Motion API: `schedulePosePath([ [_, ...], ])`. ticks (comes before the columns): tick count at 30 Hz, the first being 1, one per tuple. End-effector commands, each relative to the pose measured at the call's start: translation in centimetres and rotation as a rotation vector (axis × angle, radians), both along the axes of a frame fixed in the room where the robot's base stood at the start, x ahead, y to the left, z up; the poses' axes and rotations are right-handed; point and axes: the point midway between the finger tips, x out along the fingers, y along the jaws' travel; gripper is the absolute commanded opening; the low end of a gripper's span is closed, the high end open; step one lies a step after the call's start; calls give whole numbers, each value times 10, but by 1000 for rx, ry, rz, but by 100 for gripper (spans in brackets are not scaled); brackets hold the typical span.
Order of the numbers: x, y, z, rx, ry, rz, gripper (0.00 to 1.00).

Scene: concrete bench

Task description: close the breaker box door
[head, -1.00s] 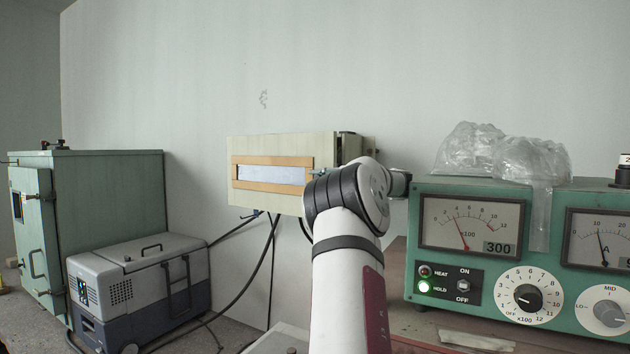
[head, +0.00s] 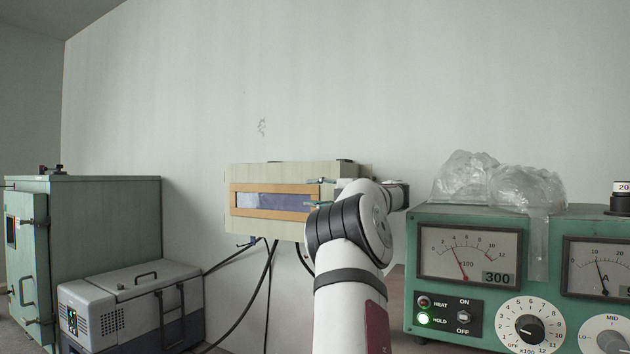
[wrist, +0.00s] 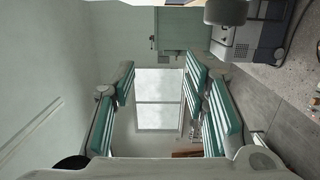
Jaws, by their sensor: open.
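The beige breaker box (head: 350,169) is on the pale wall in the head view. Its front door (head: 275,170) has an orange-framed strip window (head: 272,201). The door faces me; how far it stands from the box is unclear. My gripper (head: 319,192) is at the right end of the door, its two thin fingers apart, one above the other, overlapping the door in the picture. Contact cannot be told. My arm hides the box's lower right. In the wrist view, my gripper (wrist: 159,88) is open with teal pads and nothing between them. I cannot make out the box there.
A green instrument panel (head: 470,310) with plastic wrap (head: 500,183) on top stands close on the right. A green cabinet (head: 105,225) and a grey cooler (head: 130,300) stand at left. Dark cables (head: 262,285) hang under the box.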

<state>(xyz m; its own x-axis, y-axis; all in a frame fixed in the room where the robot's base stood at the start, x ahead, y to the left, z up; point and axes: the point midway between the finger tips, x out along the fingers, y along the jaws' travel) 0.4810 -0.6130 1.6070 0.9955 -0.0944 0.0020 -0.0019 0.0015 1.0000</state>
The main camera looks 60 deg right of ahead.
Motion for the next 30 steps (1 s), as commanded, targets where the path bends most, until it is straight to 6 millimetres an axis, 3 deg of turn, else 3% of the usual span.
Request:
schedulePosePath([
  [6, 0, 0, 38, -3, 1, 1, 41],
  [12, 0, 0, 54, -1, 0, 1, 41],
  [30, 1, 1, 59, 1, 0, 2, 41],
])
